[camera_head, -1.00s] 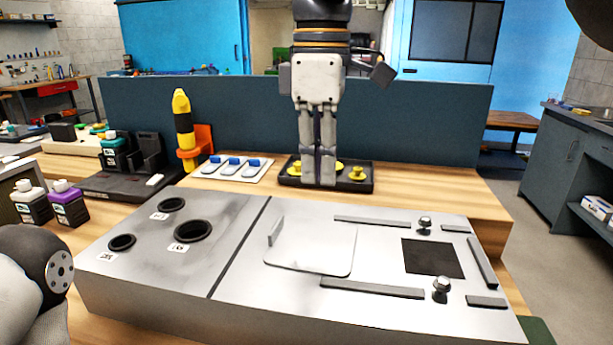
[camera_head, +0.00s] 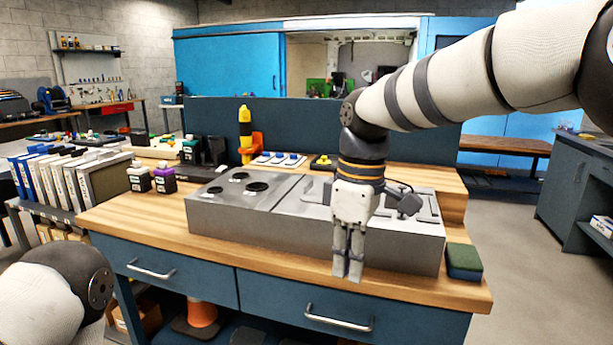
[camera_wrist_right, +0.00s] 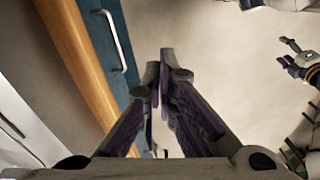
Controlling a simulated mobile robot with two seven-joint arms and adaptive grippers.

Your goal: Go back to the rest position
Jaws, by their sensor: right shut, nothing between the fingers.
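My right gripper (camera_head: 347,278) hangs pointing down in front of the metal duct box (camera_head: 410,241), near the front edge of the wooden workbench (camera_head: 195,245). Its fingers are together with nothing between them. In the right wrist view its fingertips (camera_wrist_right: 162,85) nearly meet, with the bench edge and a drawer to the left and bare floor below. My left arm shows only as a rounded joint at the lower left of the head view. A gripper (camera_wrist_right: 292,58) of mine, open, shows at the right edge of the right wrist view.
The duct box has several round holes at left. A green-topped sponge block (camera_head: 464,261) lies at its right. A yellow-black tool (camera_head: 245,128) stands in an orange holder behind it. Small bottles (camera_head: 164,180) stand at left. Drawer handles (camera_head: 340,318) project from the bench front.

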